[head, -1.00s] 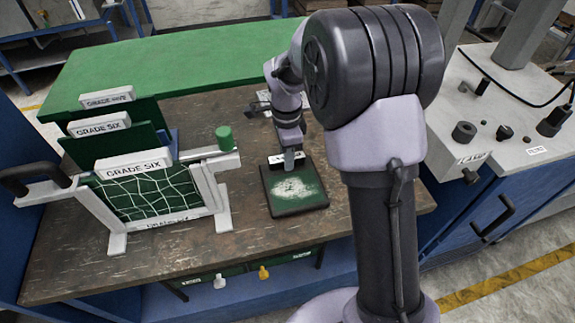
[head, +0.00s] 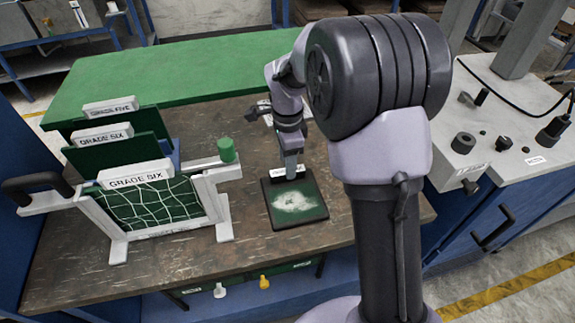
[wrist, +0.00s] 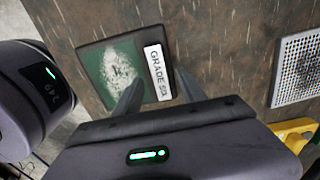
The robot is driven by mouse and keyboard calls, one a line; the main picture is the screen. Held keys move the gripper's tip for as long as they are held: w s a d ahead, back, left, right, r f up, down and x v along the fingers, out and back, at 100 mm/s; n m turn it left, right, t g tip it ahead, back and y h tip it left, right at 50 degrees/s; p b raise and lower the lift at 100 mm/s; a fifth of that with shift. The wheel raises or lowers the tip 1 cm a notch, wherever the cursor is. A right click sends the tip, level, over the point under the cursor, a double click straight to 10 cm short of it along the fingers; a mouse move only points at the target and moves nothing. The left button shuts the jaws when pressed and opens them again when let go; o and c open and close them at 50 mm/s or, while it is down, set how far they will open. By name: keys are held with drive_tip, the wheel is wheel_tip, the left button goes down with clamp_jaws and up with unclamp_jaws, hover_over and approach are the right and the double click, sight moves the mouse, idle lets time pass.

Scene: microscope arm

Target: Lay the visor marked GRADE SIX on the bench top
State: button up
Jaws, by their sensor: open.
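A dark green visor plate (head: 296,205) with a pale scuffed patch lies flat on the brown bench top (head: 190,265). In the wrist view the visor (wrist: 112,70) carries a white label (wrist: 158,72) reading GRADE SIX along one edge. My gripper (head: 290,172) is over that labelled edge. In the wrist view its fingers (wrist: 157,88) are apart, one on either side of the label. They reach low to the plate; whether they touch it I cannot tell.
Left of the visor stands a white frame (head: 224,205) with a cracked-looking green panel (head: 150,207) labelled GRADE SIX. Behind it stand another GRADE SIX panel (head: 104,135) and a GRADE FIVE panel (head: 110,106). A perforated grey plate (wrist: 297,68) is at right in the wrist view.

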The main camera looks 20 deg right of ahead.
drive_tip(key=s+a+r+n+t+p, duration=0.1)
drive_tip(key=s+r+n, duration=0.15)
drive_tip(key=r, duration=0.55)
drive_tip(key=s+r+n+t+p, duration=0.15)
drive_tip(key=s+r, duration=0.25)
drive_tip(key=r, duration=0.4)
drive_tip(key=s+a+r+n+t+y, duration=0.2)
drive_tip(key=s+n, duration=0.7)
drive_tip(key=s, duration=0.9)
drive_tip(key=shift+s+a+r+n+t, duration=0.3)
drive_tip(key=shift+s+r+t, duration=0.1)
drive_tip(key=shift+r+t, duration=0.3)
